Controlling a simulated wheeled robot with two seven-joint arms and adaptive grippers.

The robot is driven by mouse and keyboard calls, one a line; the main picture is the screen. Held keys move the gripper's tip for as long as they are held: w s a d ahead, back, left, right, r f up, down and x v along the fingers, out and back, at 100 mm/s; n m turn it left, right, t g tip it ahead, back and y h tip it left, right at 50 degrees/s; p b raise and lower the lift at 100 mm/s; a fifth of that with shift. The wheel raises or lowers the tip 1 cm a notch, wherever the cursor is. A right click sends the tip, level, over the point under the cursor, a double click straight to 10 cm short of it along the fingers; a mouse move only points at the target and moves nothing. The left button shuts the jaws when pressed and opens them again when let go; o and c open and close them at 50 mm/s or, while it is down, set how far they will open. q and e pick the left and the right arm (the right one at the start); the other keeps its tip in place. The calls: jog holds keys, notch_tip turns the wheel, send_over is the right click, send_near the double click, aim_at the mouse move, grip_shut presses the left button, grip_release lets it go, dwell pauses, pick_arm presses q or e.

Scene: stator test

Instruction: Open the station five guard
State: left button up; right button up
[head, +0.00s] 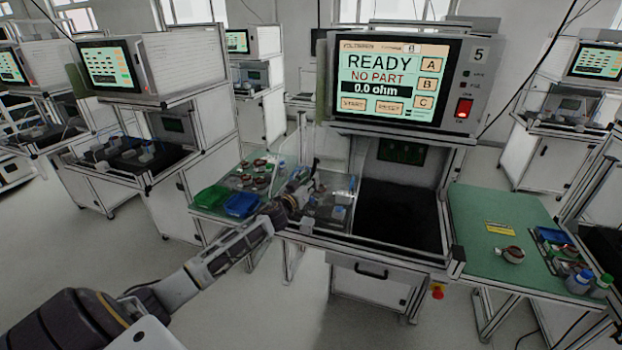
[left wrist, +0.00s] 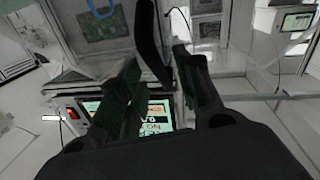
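Station five (head: 479,55) is the bench in the middle, with a lit screen (head: 390,80) reading READY, NO PART. A clear panel, seemingly its guard (head: 343,190), shows over the left part of its work area; its full outline and how far it stands open are hard to tell. My left gripper (head: 308,173) is at this panel's left side. In the left wrist view a dark curved bar, likely the guard's handle (left wrist: 150,42), runs between the fingers of my left gripper (left wrist: 158,58). Whether the fingers touch it is unclear. My right gripper is not in view.
A side table with a green bin (head: 211,197) and a blue bin (head: 241,205) stands left of the station. A green-topped table (head: 485,215) with a stator (head: 511,254) stands on the right. The black work surface (head: 400,215) looks bare.

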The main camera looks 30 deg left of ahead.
pick_arm(q)
jog(key=shift+w+a, duration=0.1)
jog(key=shift+w, duration=0.75)
jog(key=shift+c, duration=0.3)
grip_shut()
